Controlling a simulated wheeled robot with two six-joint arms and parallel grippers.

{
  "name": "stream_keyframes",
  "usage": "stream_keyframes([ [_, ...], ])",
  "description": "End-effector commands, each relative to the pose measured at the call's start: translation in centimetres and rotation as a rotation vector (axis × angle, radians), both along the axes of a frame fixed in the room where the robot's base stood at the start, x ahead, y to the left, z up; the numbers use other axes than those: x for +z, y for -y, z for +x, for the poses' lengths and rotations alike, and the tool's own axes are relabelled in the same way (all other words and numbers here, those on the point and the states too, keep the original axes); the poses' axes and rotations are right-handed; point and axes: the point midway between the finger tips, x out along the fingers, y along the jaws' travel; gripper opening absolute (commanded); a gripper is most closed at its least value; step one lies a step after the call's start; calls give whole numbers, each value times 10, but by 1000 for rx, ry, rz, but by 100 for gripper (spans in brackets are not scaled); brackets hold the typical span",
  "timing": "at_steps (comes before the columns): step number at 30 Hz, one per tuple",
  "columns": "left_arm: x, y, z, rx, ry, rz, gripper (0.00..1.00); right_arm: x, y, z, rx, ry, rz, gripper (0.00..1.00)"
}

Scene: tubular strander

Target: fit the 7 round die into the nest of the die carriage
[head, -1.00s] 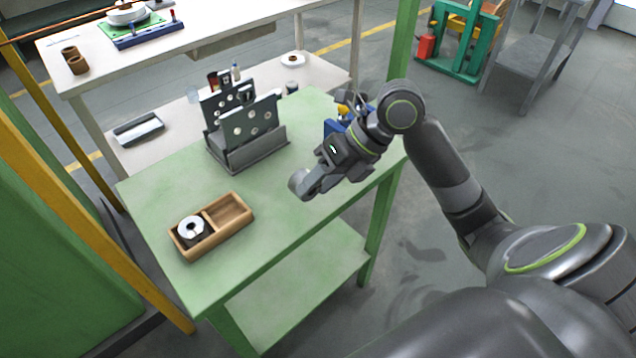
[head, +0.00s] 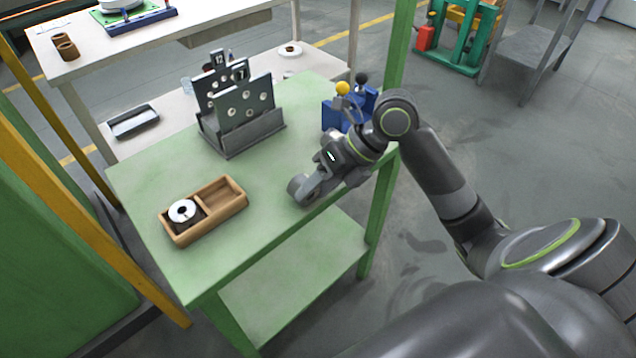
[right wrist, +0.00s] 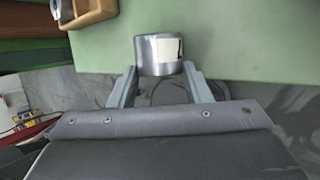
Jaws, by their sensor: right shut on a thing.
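My right gripper (head: 311,184) is shut on a round grey metal die (head: 298,191) and holds it near the right edge of the green table. In the right wrist view the die (right wrist: 145,56) sits between the fingertips (right wrist: 160,71). It has a cream label whose mark I cannot read fully. A blue fixture (head: 332,117) with a yellow and a black knob, apparently the die carriage, stands at the table's back right, partly hidden by my arm. Its nest cannot be made out. My left gripper is not in view.
A wooden two-part tray (head: 222,209) holds a pale ring (head: 182,211) in its left part; the right part looks empty. A dark rack (head: 240,138) holds upright plates with holes, marked 12 and 7. The green table (head: 265,215) is clear between tray and gripper.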

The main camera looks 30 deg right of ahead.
Motion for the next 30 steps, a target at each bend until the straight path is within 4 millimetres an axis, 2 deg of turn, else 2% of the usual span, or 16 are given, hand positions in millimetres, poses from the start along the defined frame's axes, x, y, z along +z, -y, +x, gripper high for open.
stream_keyframes([
  [8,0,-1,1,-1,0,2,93,0,0,0,1,3,2,3],
  [9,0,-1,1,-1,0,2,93,0,0,0,1,3,2,47],
  [14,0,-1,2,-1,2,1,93,0,0,0,1,2,1,68],
  [30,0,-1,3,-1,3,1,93,-1,4,-1,-4,-7,-9,70],
])
